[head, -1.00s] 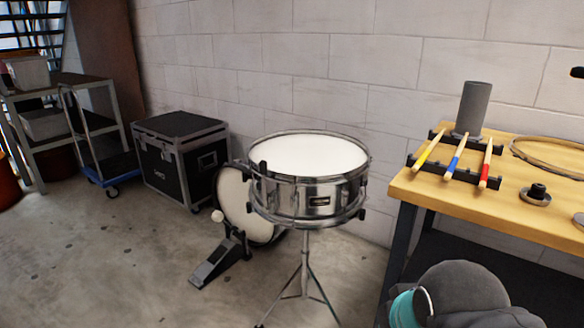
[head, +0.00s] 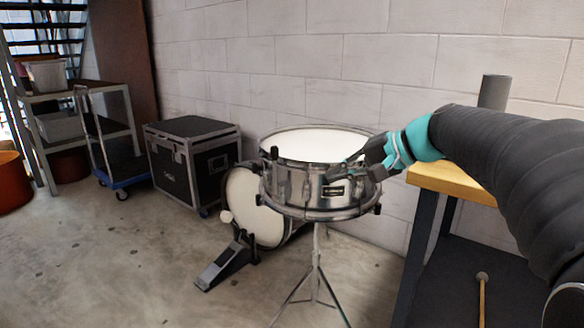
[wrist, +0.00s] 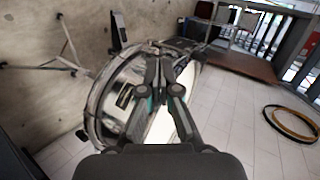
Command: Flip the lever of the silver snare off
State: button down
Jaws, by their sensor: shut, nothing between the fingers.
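The silver snare drum (head: 300,185) stands on a tripod stand, with a white head and a small dark badge on its shell. A black lever-like part (head: 274,153) stands upright at the left of its near side, by the rim. My gripper (head: 338,172) is shut and empty, reaching in from the right to the drum's front right side, to the right of that part. In the wrist view my gripper (wrist: 158,60) lies over the snare drum (wrist: 108,100); the fingers hide part of it. I cannot tell whether they touch it, nor make out the lever there.
A bass drum (head: 252,210) with a pedal (head: 222,262) stands behind and left of the snare. The stand's legs (head: 317,280) spread on the floor. A wooden bench (head: 452,182) is at right, partly behind my arm. A black case (head: 190,165) stands farther left; the floor at front left is clear.

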aim_at(278, 157)
jog(key=w+d+r+t+y+b, duration=0.1)
jog(key=w+d+r+y, duration=0.1)
jog(key=w, duration=0.4)
jog(key=shift+w+r+m+y, duration=0.15)
jog(key=shift+w+m+y, duration=0.15)
jog(key=shift+w+y, duration=0.1)
jog(key=shift+a, duration=0.1)
jog(key=x, duration=1.2)
jog(key=shift+w+a+r+b, duration=0.1)
jog(key=shift+a+r+b, duration=0.15)
jog(key=shift+a+b, duration=0.15)
jog(key=shift+w+a, duration=0.3)
jog(key=shift+a, duration=0.2)
